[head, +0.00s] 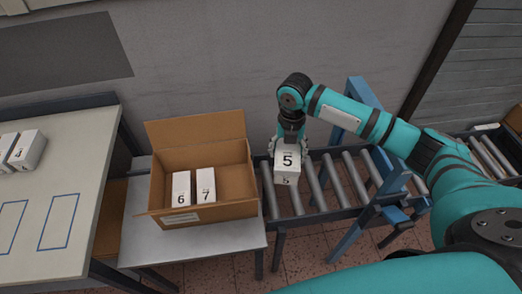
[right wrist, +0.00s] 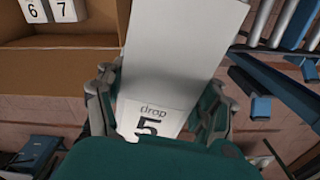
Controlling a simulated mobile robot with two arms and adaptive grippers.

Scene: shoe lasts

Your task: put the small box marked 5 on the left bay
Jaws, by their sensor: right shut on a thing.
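The small white box marked 5 (head: 287,167) is held in my right gripper (head: 289,143), above the near end of the roller conveyor and just right of the cardboard carton. In the right wrist view the box (right wrist: 175,60) sits between both fingers of the gripper (right wrist: 160,110), with "drop" and 5 printed on it. The left table (head: 93,180) has bays outlined in blue: one empty bay (head: 58,222) and another empty bay (head: 12,225) to its left. My left gripper is not in view.
An open cardboard carton (head: 238,210) on a grey stand (head: 135,240) holds boxes marked 6 (head: 181,189) and 7 (head: 206,186). White boxes (head: 27,150) stand at the far left of the table. A blue frame (head: 362,92) rises beside the roller conveyor (head: 333,181).

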